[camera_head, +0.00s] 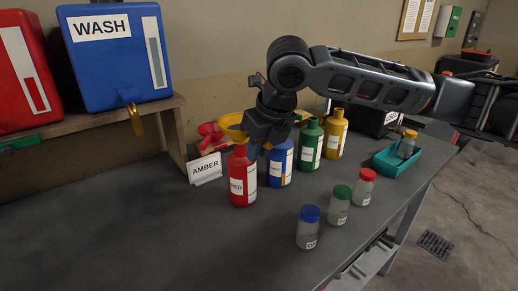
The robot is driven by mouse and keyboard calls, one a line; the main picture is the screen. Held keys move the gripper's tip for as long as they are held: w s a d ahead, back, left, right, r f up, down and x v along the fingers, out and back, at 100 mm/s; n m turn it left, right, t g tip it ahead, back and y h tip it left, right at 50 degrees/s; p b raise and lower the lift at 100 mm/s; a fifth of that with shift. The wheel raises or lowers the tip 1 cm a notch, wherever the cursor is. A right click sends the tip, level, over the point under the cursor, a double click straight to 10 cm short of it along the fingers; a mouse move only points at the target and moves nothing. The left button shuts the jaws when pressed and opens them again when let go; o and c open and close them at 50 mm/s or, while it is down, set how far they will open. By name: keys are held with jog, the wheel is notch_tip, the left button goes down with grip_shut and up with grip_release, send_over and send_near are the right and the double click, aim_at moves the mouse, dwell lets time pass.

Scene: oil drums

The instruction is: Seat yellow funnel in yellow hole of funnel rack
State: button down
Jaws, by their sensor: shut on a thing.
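Red (242,184), blue (279,168), green (310,150) and yellow (336,135) bottles stand in a row near the gripper. An AMBER sign (205,169) stands left. Several capped jars (338,207) and a teal tray (388,165) are right. The bench's front left is clear.

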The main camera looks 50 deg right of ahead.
jog(key=shift+r, duration=0.4)
jog(key=shift+r+p, duration=1.8)
jog(key=shift+r, duration=0.35)
